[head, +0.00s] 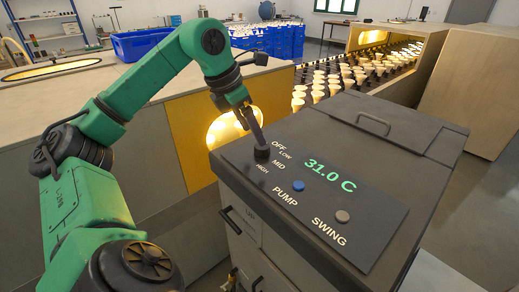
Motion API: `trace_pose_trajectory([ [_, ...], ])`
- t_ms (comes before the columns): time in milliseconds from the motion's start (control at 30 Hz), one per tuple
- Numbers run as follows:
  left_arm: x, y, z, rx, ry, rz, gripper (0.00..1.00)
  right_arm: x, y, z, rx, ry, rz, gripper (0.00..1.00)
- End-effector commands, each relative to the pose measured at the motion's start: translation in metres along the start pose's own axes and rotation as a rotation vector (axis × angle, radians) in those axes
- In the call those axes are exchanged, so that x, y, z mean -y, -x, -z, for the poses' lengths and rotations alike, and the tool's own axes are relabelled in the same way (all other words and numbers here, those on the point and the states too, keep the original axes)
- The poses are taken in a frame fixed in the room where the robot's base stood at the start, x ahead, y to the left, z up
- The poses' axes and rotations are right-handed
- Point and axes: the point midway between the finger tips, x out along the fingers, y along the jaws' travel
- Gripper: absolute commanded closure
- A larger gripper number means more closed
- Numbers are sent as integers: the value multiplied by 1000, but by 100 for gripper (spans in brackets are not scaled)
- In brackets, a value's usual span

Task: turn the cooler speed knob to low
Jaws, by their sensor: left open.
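The cooler (330,115) is a dark grey box with a panel on its sloping top. Its speed knob (262,154) is a small dark knob at the panel's left edge, beside the labels OFF, LOW, MID and HIGH. Which label it points to is too small to tell. My left gripper (257,139) comes down over the knob, with its fingertips at or just above it. Its jaws are open, though the finger gap is hard to see and contact is unclear. My right gripper is out of view.
The panel also has a green 31.0 C display (331,175), a blue PUMP button (298,186) and a grey-brown SWING button (342,216). A lid handle (373,123) stands up behind. Rows of bulbs (335,80) and blue crates (140,44) are farther back.

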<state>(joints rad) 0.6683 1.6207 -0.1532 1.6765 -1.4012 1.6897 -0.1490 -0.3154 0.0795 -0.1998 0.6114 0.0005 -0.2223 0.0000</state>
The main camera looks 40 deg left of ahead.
Motion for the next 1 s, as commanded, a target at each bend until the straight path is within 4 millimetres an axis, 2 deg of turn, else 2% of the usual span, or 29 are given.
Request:
trace_pose_trajectory([
  [33, 0, -17, 2, -3, -1, 1, 19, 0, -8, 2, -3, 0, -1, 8],
  [200, 0, -46, 1, -2, -1, 0, 19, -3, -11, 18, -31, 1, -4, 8],
  [300, 0, -53, 0, -1, -1, 0, 19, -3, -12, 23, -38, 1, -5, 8],
  [533, 0, -54, 0, -1, 0, 0, 19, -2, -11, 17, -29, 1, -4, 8],
  [567, 0, -54, 0, -1, 0, 0, 26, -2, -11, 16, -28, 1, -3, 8],
  [700, 0, -54, 0, -1, 0, 0, 80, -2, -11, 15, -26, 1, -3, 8],
  [767, 0, -53, 0, -1, 0, 0, 100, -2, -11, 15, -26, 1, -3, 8],
  [1000, 0, -53, 0, -1, -13, 5, 100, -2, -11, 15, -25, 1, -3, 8],
])
